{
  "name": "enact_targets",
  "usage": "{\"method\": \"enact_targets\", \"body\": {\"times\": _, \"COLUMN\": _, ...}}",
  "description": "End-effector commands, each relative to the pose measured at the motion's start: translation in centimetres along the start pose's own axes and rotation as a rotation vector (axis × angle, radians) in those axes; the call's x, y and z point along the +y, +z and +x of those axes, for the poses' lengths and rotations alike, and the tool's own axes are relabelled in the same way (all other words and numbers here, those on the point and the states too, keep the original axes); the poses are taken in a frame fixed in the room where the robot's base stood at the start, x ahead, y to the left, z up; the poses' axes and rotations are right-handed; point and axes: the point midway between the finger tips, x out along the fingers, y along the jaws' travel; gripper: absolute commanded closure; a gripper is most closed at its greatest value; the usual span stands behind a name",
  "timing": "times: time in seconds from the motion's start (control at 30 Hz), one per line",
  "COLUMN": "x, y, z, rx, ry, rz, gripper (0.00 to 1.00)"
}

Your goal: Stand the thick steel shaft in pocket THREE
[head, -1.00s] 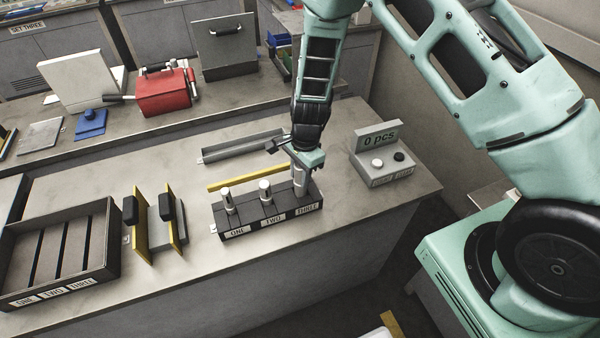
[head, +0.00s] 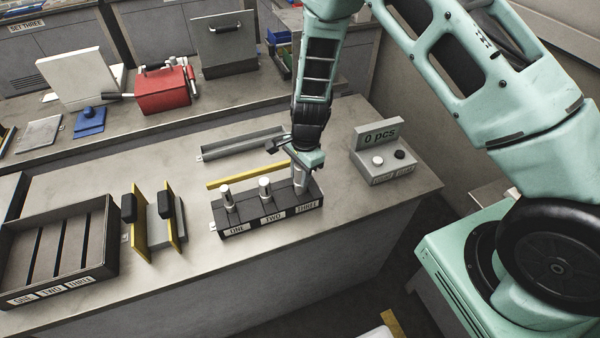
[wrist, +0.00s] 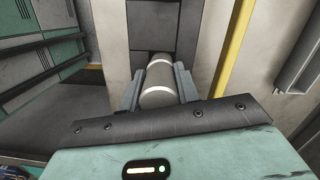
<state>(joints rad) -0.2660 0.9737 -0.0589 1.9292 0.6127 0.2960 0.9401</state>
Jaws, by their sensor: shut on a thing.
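The black fixture block (head: 250,224) has pockets labelled ONE, TWO and THREE. Steel shafts stand upright in pocket ONE (head: 227,198) and pocket TWO (head: 265,189). My gripper (head: 302,172) is over pocket THREE, shut on the thick steel shaft (head: 300,183), which is upright with its lower end at the pocket. In the wrist view the shaft (wrist: 160,84) lies between my gripper's two fingers (wrist: 158,90), with the dark block beyond it. The bottom of the shaft is hidden, so I cannot tell how deep it sits.
A counter box (head: 383,158) reading "0 pcs" stands right of the fixture. A yellow strip (head: 245,178) and a grey channel (head: 240,145) lie behind it. Yellow-edged holders (head: 152,228) and a slotted tray (head: 58,290) are at left. The bench front is clear.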

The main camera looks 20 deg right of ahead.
Motion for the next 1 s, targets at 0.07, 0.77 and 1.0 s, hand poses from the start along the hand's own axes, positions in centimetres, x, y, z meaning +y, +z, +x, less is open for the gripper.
{"method": "enact_targets", "body": {"times": 0.07, "x": -0.1, "y": 0.0, "z": 0.1, "rx": 0.000, "ry": -0.001, "rz": 0.000, "gripper": 1.00}}
{"method": "enact_targets", "body": {"times": 0.77, "x": -0.1, "y": -0.1, "z": 0.8, "rx": 0.000, "ry": -0.001, "rz": 0.000, "gripper": 1.00}}
{"method": "enact_targets", "body": {"times": 1.0, "x": -0.1, "y": -0.1, "z": 1.1, "rx": 0.000, "ry": -0.002, "rz": 0.000, "gripper": 1.00}}
